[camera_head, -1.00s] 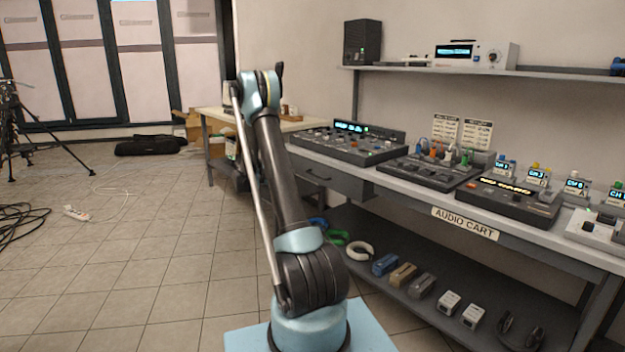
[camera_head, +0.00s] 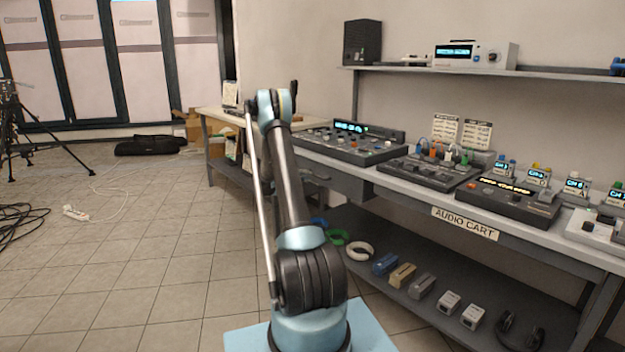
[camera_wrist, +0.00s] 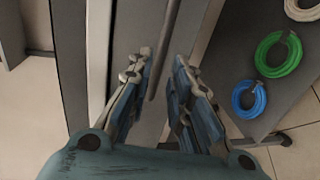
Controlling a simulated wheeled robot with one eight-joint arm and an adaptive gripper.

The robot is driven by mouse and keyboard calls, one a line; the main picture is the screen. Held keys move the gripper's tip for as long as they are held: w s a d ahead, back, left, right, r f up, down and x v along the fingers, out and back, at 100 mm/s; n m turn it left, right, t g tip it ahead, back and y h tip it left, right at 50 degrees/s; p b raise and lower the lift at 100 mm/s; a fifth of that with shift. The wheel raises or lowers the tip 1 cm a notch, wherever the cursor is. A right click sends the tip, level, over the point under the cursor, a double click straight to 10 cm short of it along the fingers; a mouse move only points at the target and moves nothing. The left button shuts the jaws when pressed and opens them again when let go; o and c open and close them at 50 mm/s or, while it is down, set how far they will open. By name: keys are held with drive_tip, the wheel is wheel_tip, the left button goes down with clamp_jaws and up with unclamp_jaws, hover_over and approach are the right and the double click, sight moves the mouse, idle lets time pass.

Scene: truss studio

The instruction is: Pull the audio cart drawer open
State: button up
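The audio cart (camera_head: 465,223) is a long grey bench along the right wall, with a name sign on its front edge. Its drawer (camera_head: 350,186) is a grey front under the left part of the top, partly behind my arm, and looks flush with the cart. In the wrist view a dark bar handle (camera_wrist: 163,45) stands off the grey drawer front (camera_wrist: 128,35). My gripper (camera_wrist: 163,68) is open, with its fingers apart on either side of the handle's line. I cannot tell whether either finger touches it. My arm hides the gripper in the head view.
Mixers and control boxes stand on the cart top. The lower shelf (camera_head: 400,292) holds a green cable coil (camera_wrist: 278,54), a blue coil (camera_wrist: 249,98), a white coil (camera_head: 359,251), small boxes and headphones (camera_head: 520,330). The tiled floor to the left is mostly clear.

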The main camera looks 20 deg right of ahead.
sight(314, 175)
drive_tip(key=shift+x, duration=2.95)
